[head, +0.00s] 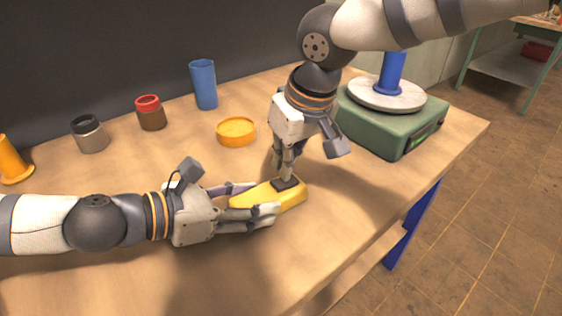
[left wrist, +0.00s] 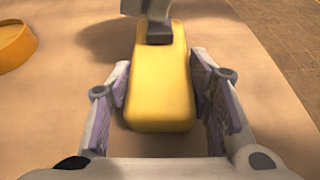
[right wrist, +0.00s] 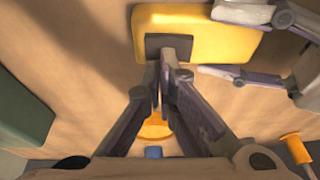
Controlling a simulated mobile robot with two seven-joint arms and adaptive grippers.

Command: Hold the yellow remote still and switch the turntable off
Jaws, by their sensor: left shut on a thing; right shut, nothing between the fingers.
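The yellow remote (head: 295,198) lies on the table with a dark pad (head: 288,184) on its top. My left gripper (head: 262,199) is shut on the remote's near end, one finger along each side; the left wrist view also shows the remote (left wrist: 160,90) between the fingers. My right gripper (head: 286,178) points down, shut and empty, its fingertips at the dark pad; the right wrist view shows them over the pad (right wrist: 152,48), seemingly touching it. The turntable has a green base (head: 385,130) and a pale disc (head: 365,97). Whether the disc turns cannot be told.
A blue cylinder (head: 391,72) stands on the disc. A yellow round dish (head: 236,132), a blue cup (head: 203,84), a red-topped brown jar (head: 151,114), a grey jar (head: 90,135) and an orange-yellow piece (head: 12,160) stand behind my left arm. The table front is clear.

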